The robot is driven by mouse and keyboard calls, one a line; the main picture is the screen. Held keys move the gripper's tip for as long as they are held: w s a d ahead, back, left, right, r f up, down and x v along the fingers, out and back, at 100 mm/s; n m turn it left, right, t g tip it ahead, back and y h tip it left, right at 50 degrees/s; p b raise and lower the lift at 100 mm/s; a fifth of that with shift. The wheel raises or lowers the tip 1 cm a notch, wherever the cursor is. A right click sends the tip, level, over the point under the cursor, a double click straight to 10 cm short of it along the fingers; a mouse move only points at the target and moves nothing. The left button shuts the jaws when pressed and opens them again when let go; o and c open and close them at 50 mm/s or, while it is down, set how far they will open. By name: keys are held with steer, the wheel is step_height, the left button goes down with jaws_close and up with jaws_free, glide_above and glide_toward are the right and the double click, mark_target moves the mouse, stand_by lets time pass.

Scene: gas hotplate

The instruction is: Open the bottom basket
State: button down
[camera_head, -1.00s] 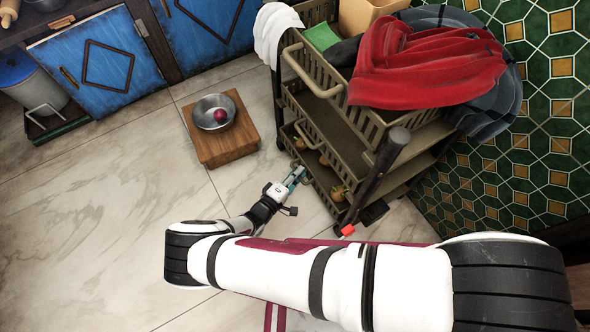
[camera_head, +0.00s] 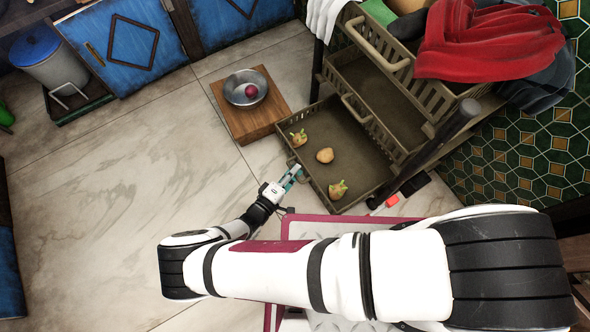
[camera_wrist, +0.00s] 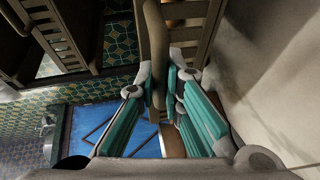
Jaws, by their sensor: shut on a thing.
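The bottom basket (camera_head: 352,138) is a brown slatted drawer at the foot of a rolling rack. It stands pulled out to the left over the floor. Two yellowish-green vegetables (camera_head: 338,190) (camera_head: 299,138) and a round tan one (camera_head: 325,155) lie in it. My gripper (camera_head: 291,176) is at the basket's front left edge. In the wrist view my gripper (camera_wrist: 162,100) has its teal fingers shut on the brown handle bar (camera_wrist: 156,45), which passes between them. The fingers hide part of the handle in the head view.
A wooden block (camera_head: 246,130) with a metal bowl (camera_head: 247,92) holding a dark red item stands close to the basket's far left corner. Upper baskets (camera_head: 385,50) overhang the rack, with a red cloth (camera_head: 490,45) on top. Open floor (camera_head: 130,170) lies left.

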steer(key=shift+a, duration=0.15)
steer(key=c, duration=1.7)
jaws_free()
